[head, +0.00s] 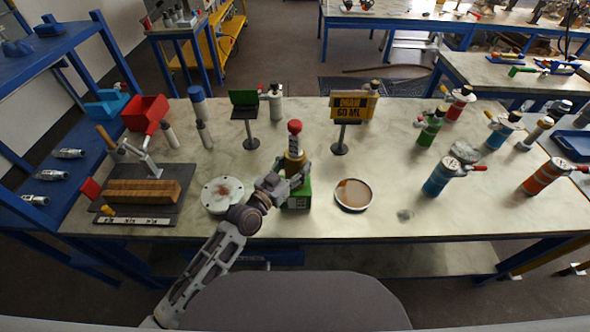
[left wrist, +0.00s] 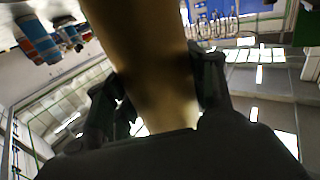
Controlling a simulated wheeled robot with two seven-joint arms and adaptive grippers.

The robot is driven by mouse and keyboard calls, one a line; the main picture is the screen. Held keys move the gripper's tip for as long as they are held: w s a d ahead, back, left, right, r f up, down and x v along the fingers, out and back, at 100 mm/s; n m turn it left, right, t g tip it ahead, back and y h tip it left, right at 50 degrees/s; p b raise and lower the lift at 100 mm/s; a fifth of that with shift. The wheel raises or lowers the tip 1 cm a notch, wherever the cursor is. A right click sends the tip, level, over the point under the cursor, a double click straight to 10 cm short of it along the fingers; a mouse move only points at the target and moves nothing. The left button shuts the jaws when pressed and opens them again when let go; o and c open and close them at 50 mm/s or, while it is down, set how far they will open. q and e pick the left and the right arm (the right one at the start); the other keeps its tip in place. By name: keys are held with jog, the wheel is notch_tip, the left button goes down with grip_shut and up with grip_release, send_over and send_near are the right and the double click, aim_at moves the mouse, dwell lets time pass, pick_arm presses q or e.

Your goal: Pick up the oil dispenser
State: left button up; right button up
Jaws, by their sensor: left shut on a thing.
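The oil dispenser (head: 294,161) has a yellow-brown body and a red top. It stands upright at the middle of the table, at a green block or box (head: 298,198). I cannot tell whether its base touches the green box. My left gripper (head: 297,176) reaches it from the lower left and is shut around its body. In the left wrist view the brown body (left wrist: 150,60) fills the middle between the two dark fingers (left wrist: 160,90). The lower part of the dispenser is hidden by the gripper. My right gripper is in neither view.
A white flanged disc (head: 222,194) lies left of the gripper and a round dish (head: 353,195) lies right of it. A yellow sign (head: 352,107) and a green sign (head: 244,98) stand behind. Several flanged vessels, including a blue one (head: 440,177), stand on the right.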

aim_at(295, 151)
pick_arm(q)
jog(key=c, duration=0.3)
jog(key=shift+c, duration=0.2)
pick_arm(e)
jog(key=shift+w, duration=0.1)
pick_arm(q)
jog(key=shift+r, duration=0.15)
jog(key=shift+r, duration=0.55)
notch_tip(295, 151, up, 7)
jog(key=shift+f+p, duration=0.1)
jog(key=shift+p, duration=0.35)
jog(key=shift+r, duration=0.95)
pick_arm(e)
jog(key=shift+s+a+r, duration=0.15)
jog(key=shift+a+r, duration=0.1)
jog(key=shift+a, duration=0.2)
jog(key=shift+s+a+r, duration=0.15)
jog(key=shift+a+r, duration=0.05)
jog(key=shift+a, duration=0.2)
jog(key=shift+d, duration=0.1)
